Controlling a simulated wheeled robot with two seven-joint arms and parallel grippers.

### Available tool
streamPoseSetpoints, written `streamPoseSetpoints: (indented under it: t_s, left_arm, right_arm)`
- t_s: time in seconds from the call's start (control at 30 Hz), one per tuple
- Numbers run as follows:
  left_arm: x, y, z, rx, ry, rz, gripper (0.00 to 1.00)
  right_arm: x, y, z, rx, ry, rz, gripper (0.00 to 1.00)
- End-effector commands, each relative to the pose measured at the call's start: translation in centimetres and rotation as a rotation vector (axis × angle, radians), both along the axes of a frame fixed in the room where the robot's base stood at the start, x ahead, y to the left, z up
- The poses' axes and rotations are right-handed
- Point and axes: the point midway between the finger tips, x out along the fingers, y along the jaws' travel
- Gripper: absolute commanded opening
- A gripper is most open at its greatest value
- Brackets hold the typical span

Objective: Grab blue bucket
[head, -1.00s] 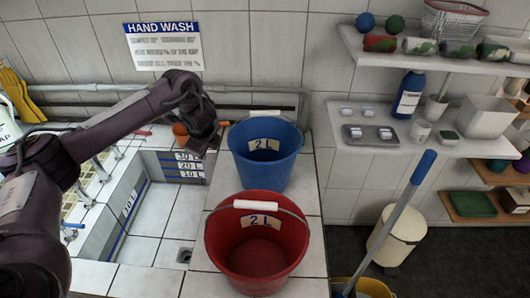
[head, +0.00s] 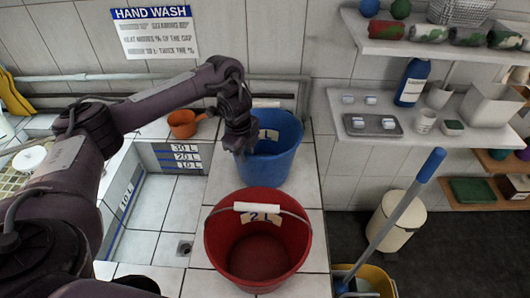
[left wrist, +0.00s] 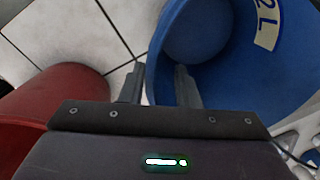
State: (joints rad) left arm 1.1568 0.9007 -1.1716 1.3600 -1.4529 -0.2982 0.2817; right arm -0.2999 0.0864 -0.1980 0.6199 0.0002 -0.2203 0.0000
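The blue bucket (head: 283,165) stands upright on the tiled ledge beside the sink, with a 2 L label on its inner wall. My left gripper (head: 240,150) is over the bucket's left rim and hides part of it. In the left wrist view the gripper (left wrist: 158,72) is open, with the blue bucket's rim (left wrist: 152,75) running between its fingers. One finger is on the inner side of the bucket and the other on the outer side. Contact with the wall cannot be told. My right gripper is not in view.
A red bucket (head: 225,262) stands just in front of the blue one, its handle raised; it also shows in the left wrist view (left wrist: 55,105). An orange pot (head: 183,124) sits behind the sink. Shelves (head: 385,150) hold items at right.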

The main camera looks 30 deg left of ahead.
Motion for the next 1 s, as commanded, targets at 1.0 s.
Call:
streamPoseSetpoints:
  t_s: [1.0]
  left_arm:
    - [0.4,0.7,-4.4,0.001,-0.001,0.0,0.0]
  right_arm:
    - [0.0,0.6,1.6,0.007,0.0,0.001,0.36]
